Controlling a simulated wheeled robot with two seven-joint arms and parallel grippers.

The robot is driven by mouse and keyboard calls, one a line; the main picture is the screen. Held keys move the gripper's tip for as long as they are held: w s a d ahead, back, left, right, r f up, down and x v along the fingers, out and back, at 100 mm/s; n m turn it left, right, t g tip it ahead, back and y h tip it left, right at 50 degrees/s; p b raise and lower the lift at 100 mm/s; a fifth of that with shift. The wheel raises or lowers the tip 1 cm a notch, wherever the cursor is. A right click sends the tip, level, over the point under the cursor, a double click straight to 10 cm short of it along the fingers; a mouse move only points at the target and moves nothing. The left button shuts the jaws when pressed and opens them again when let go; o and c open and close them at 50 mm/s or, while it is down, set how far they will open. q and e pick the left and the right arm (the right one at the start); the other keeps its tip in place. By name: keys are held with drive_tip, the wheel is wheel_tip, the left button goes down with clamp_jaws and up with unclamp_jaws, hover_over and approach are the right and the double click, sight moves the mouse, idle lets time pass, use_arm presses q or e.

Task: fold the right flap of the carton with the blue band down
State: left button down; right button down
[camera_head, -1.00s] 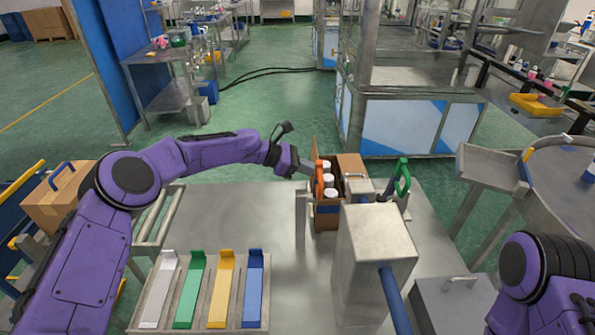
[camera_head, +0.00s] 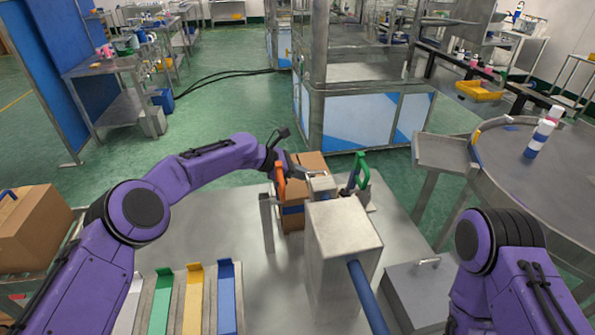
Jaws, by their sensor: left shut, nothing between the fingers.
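The carton with the blue band (camera_head: 292,211) stands upright on the metal table, partly hidden behind the orange handle and the grey block. A brown panel, seemingly a flap (camera_head: 311,161), shows at its top behind my gripper; I cannot tell if it lies fully flat. The white-capped bottles inside are hidden from view. My left gripper (camera_head: 298,171) is shut and empty at the top of the carton, over its opening; I cannot tell if it touches the cardboard. My right arm shows at the lower right, but its gripper is out of view.
An orange handle (camera_head: 281,180) and a green handle (camera_head: 360,172) flank the carton. A grey metal block (camera_head: 343,246) with a blue bar stands in front. Coloured strips, including a blue one (camera_head: 227,298), lie at the front left. A round table (camera_head: 520,180) stands at right.

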use_arm(q)
drive_tip(key=shift+d+f+y, duration=0.35)
drive_tip(key=shift+d+y, duration=0.2)
drive_tip(key=shift+y, duration=0.15)
drive_tip(key=shift+w+f, duration=0.15)
drive_tip(key=shift+f, duration=0.05)
use_arm(e)
drive_tip(key=shift+r, duration=0.3)
use_arm(q)
drive_tip(key=shift+g+y, duration=0.3)
drive_tip(key=shift+p, duration=0.3)
